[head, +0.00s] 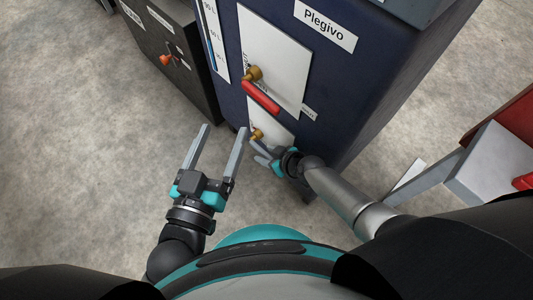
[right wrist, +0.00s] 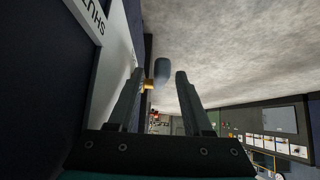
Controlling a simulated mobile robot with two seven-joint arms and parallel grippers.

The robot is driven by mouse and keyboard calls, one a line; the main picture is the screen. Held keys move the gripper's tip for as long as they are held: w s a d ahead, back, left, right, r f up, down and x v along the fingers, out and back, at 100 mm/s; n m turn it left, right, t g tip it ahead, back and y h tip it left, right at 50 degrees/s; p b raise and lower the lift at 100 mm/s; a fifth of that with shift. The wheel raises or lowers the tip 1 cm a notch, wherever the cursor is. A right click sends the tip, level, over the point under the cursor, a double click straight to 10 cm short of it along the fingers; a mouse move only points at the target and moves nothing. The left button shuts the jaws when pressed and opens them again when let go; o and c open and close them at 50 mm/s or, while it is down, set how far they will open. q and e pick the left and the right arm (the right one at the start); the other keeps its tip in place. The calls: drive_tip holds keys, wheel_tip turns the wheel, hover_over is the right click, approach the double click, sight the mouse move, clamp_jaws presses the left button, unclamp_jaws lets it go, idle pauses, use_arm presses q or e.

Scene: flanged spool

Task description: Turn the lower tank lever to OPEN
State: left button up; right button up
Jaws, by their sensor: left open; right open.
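The dark blue tank (head: 350,75) carries two valves on white plates. The upper valve has a brass body (head: 252,73) and a red lever (head: 262,97). The lower valve's brass body (head: 257,134) shows just above my right gripper (head: 254,151), which hides its lever in the head view. In the right wrist view, the lower lever's blue-grey handle (right wrist: 161,72) and some brass (right wrist: 148,86) appear between the open fingers of my right gripper (right wrist: 160,73); I cannot tell whether they touch. My left gripper (head: 224,129) is open and empty, left of the lower valve.
A dark cabinet (head: 170,60) with an orange knob (head: 166,59) stands left of the tank. A red and grey object (head: 495,160) stands at the right. The lower plate (right wrist: 108,50) bears the word SHUT. Concrete floor (head: 80,170) is clear at the left.

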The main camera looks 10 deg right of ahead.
drive_tip(key=shift+w, duration=0.1)
idle(0.3)
clamp_jaws()
idle(1.3)
